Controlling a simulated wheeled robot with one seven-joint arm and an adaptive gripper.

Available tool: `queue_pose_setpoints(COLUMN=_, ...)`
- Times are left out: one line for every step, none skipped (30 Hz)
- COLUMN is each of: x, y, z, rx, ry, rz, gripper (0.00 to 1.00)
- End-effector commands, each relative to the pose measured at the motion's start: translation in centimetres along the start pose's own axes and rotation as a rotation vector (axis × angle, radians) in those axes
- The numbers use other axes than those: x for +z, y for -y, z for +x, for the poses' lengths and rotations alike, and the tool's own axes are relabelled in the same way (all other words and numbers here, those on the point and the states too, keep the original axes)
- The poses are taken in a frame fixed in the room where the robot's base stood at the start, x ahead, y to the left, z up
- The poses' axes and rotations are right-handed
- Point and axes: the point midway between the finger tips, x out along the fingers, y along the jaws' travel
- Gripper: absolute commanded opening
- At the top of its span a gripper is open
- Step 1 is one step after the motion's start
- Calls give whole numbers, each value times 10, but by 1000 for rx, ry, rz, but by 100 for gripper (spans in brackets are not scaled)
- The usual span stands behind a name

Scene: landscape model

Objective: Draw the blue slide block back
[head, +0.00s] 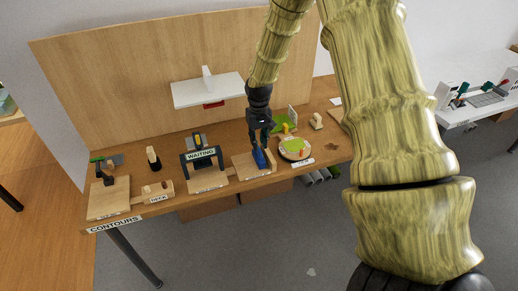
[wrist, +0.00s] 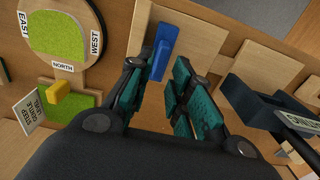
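The blue slide block (head: 260,159) sits on a light wooden board (head: 243,170) at the front middle of the bench. In the wrist view the block (wrist: 163,48) is upright-looking and blue, with a lighter blue base strip beside it. My gripper (head: 261,143) is directly above the block in the head view and partly covers it. In the wrist view my gripper (wrist: 158,88) has its two teal-padded fingers apart, with bare wood between them. The block shows at the far end of the gap, near the fingertips. I cannot tell whether a finger touches it.
Left of the block stands a dark frame labelled WAITING (head: 201,155). Right of it is a round green dial (head: 295,148), marked EAST, NORTH and WEST in the wrist view. A white shelf (head: 208,91) juts from the back panel. A small DECK block (head: 158,195) lies further left.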

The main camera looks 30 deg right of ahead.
Motion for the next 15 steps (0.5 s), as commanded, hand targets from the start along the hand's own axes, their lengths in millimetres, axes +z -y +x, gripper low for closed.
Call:
queue_pose_setpoints(x=0, y=-1, z=5, rx=0, ry=2, rz=1, gripper=21)
queue_pose_setpoints(x=0, y=-1, z=9, rx=0, ry=1, rz=1, gripper=21)
queue_pose_setpoints(x=0, y=-1, z=14, rx=0, ry=1, rz=1, gripper=21)
queue_pose_setpoints(x=0, y=-1, z=17, rx=0, ry=1, rz=1, gripper=21)
queue_pose_setpoints(x=0, y=-1, z=20, rx=0, ry=1, rz=1, gripper=21)
queue_pose_setpoints(x=0, y=-1, z=25, rx=0, ry=1, rz=1, gripper=21)
queue_pose_setpoints(x=0, y=-1, z=28, rx=0, ry=0, rz=1, gripper=21)
queue_pose_setpoints(x=0, y=-1, z=31, rx=0, ry=0, rz=1, gripper=21)
queue_pose_setpoints(x=0, y=-1, z=34, rx=0, ry=0, rz=2, gripper=21)
queue_pose_setpoints(x=0, y=-1, z=37, rx=0, ry=0, rz=2, gripper=21)
queue_pose_setpoints(x=0, y=-1, z=39, rx=0, ry=0, rz=2, gripper=21)
queue_pose_setpoints(x=0, y=-1, z=42, rx=0, ry=1, rz=2, gripper=21)
queue_pose_setpoints(x=0, y=-1, z=44, rx=0, ry=1, rz=2, gripper=21)
queue_pose_setpoints(x=0, y=-1, z=46, rx=0, ry=1, rz=2, gripper=21)
queue_pose_setpoints(x=0, y=-1, z=47, rx=0, ry=0, rz=2, gripper=21)
